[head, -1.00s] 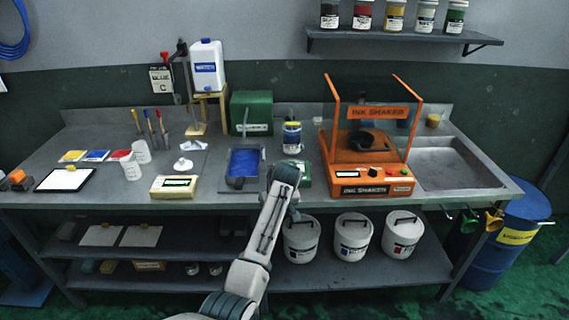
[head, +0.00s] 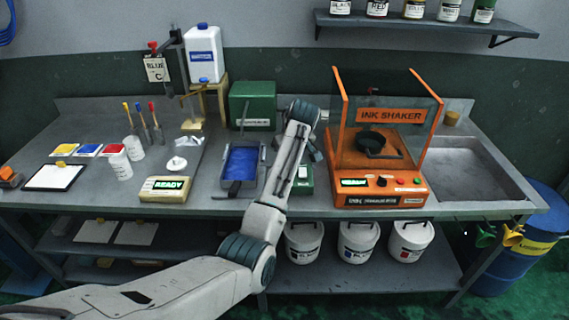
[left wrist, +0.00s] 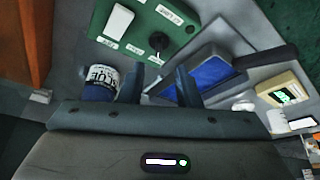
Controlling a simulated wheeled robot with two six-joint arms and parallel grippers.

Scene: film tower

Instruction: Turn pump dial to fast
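The pump's green control box (head: 303,185) stands at the bench front between the blue tray and the ink shaker, partly hidden by my left arm in the head view. In the left wrist view the green box (left wrist: 125,28) shows a black round dial (left wrist: 158,41), a white block and small white labels, too blurred to read. I cannot tell the dial's setting. My left gripper (left wrist: 158,84) is open and empty; its two dark fingers are apart, the dial ahead of the gap. In the head view the left gripper (head: 302,110) is above the bench, behind the box. My right gripper is not in view.
The orange ink shaker (head: 380,150) is right of the arm. A sink (head: 480,170) is at right.

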